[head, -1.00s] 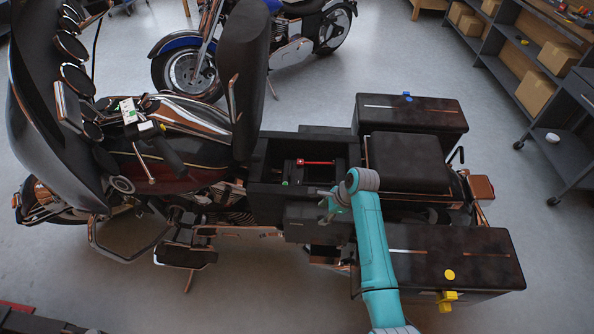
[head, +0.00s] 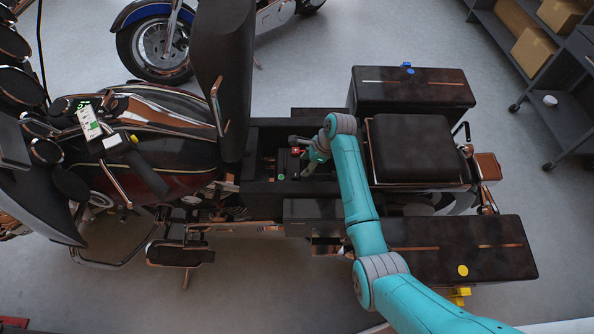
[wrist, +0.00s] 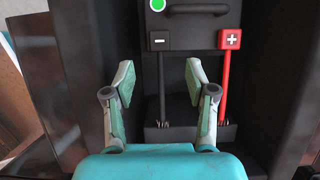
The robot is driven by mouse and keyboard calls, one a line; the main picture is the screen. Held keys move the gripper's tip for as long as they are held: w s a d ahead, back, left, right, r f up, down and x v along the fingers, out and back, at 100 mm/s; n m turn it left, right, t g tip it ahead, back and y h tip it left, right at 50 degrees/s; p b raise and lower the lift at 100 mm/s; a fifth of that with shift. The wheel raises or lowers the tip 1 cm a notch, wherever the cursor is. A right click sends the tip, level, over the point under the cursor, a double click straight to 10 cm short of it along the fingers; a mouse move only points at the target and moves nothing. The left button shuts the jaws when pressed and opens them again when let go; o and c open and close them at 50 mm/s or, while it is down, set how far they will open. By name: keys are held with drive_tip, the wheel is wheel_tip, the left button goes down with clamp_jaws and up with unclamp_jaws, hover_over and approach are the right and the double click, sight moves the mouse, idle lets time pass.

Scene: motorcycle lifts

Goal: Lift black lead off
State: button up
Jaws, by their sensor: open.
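The black lead (wrist: 162,88) shows in the wrist view. It runs from a dark block with a minus sign (wrist: 159,40) down to a small clip at the bay floor. The red lead (wrist: 224,90) runs alongside on the right, from a red block with a plus sign (wrist: 230,39). My gripper (wrist: 159,68) is open and empty, its fingers on either side of the black lead in the picture. I cannot tell how far above it they are. In the head view my gripper (head: 306,164) reaches into the motorcycle's open bay, partly hiding the leads.
The battery (wrist: 195,18) has a dark handle and a green dot. The bay's dark walls stand close on both sides. A tall seat back (head: 222,85) rises left of the bay, and a padded seat (head: 410,148) lies right. Panniers (head: 460,250) flank the rear.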

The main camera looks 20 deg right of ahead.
sight(296, 175)
drive_tip(key=x, duration=0.7)
drive_tip(key=shift+w+a+f, duration=0.1)
drive_tip(key=shift+f, duration=0.2)
clamp_jaws()
